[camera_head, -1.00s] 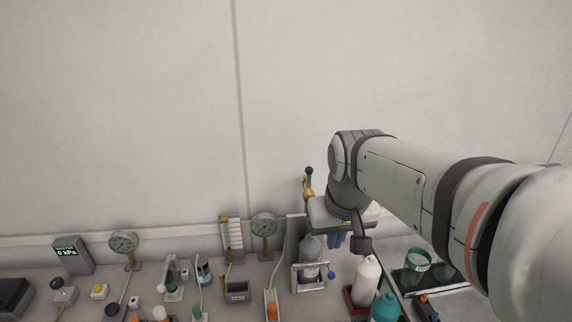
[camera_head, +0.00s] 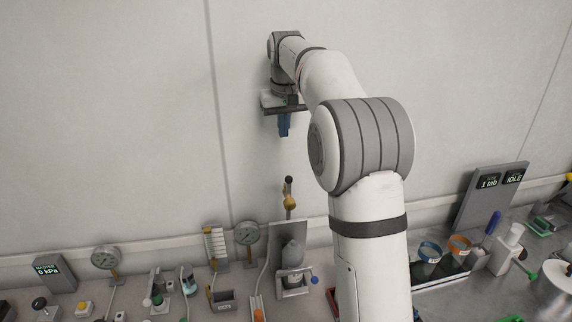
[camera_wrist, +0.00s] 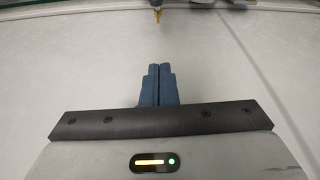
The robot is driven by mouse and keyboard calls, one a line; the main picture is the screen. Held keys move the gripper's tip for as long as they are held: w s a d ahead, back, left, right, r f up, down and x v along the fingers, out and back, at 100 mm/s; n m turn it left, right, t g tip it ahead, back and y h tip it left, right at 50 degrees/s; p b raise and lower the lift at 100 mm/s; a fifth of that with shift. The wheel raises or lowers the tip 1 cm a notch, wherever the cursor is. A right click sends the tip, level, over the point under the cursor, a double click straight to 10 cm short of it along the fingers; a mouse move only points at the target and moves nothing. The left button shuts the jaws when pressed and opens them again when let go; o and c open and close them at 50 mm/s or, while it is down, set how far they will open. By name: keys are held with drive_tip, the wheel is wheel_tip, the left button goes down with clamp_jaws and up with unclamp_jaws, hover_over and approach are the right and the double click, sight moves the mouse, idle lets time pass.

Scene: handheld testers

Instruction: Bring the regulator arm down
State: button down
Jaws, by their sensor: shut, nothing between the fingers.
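The regulator arm (camera_head: 289,190) is a short upright lever with a black knob on top and a yellow brass body. It stands above a grey stand (camera_head: 292,247) at the back of the bench in the head view. In the wrist view a small brass piece (camera_wrist: 157,15), probably the same lever, shows at the top edge. My gripper (camera_head: 284,133), with blue fingers, hangs above the lever and apart from it. In the wrist view its fingers (camera_wrist: 159,70) are together with nothing between them.
Pressure gauges (camera_head: 247,234) and a grey display (camera_head: 54,274) reading 0 kPa stand along the wall. A bottle (camera_head: 293,253) sits in the stand. Small testers crowd the bench front. A dark two-screen panel (camera_head: 490,190) stands at right. The wall area around my gripper is clear.

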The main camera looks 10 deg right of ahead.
drive_tip(key=x, duration=0.9)
drive_tip(key=shift+s+p, duration=0.1)
drive_tip(key=shift+p, duration=0.25)
drive_tip(key=s, duration=0.1)
drive_tip(key=s+f, duration=0.1)
drive_tip(key=s, duration=0.1)
drive_tip(key=shift+s+f, duration=0.25)
drive_tip(key=shift+f, duration=0.1)
